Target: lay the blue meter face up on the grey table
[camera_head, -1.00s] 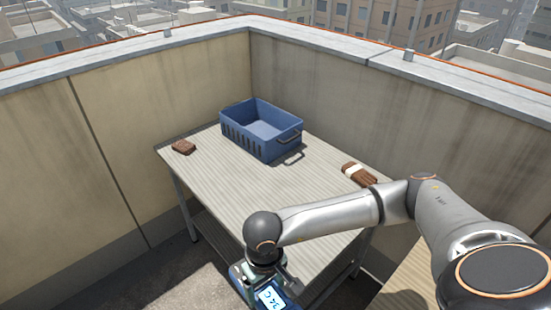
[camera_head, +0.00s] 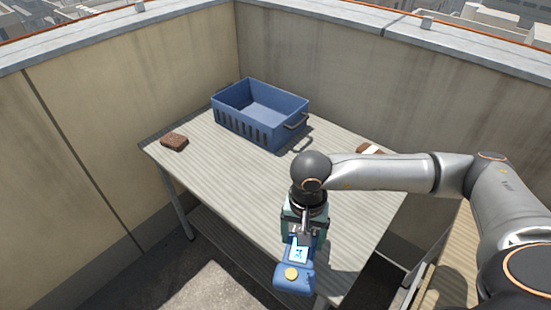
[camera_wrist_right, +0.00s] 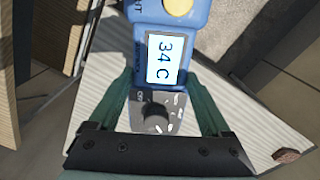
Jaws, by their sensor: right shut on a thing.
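The blue meter (camera_head: 294,276) is held at the front edge of the grey table (camera_head: 215,172), in the head view. Its lit screen and yellow button face the head camera, and its yellow-button end points down and toward me. My right gripper (camera_head: 299,236) is shut on it. The right wrist view shows the meter (camera_wrist_right: 165,60) between the teal fingers of the gripper (camera_wrist_right: 166,100), with the screen reading 34 C and a dial below. I cannot tell the gap between meter and table. My left gripper is in neither view.
A blue crate (camera_head: 232,124) stands at the back of the table. A brown block (camera_head: 174,142) lies at the left edge. A brown bundle with a white band (camera_head: 369,149) is partly hidden behind my arm. The left and middle tabletop is clear. Walls (camera_head: 90,110) stand behind.

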